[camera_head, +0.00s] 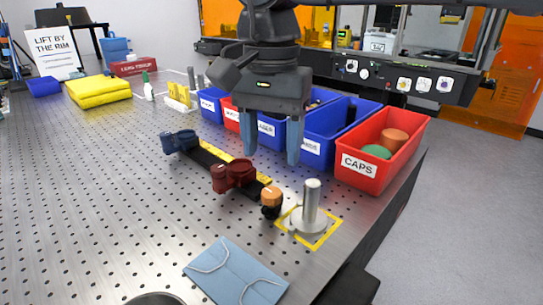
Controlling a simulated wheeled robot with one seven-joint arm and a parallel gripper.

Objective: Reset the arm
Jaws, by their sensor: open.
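My gripper (272,142) hangs from my dark arm in the upper middle of the head view. Its two blue fingers point down and stand apart, with nothing between them. They are above the perforated metal table (90,200), in front of the row of bins. A dark red clamp-like mount (233,175) and a black rail (210,163) lie below and to the left of the fingers. A metal post on a round base (311,210) stands upright inside a yellow square marking to the lower right of the gripper.
A red bin labelled CAPS (358,166) holds an orange and a green cap. Blue bins (325,148) stand beside it. A dark blue mount (180,141) and an orange-topped knob (270,197) sit along the rail. A blue face mask (235,273) lies in front. The table's left is mostly clear.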

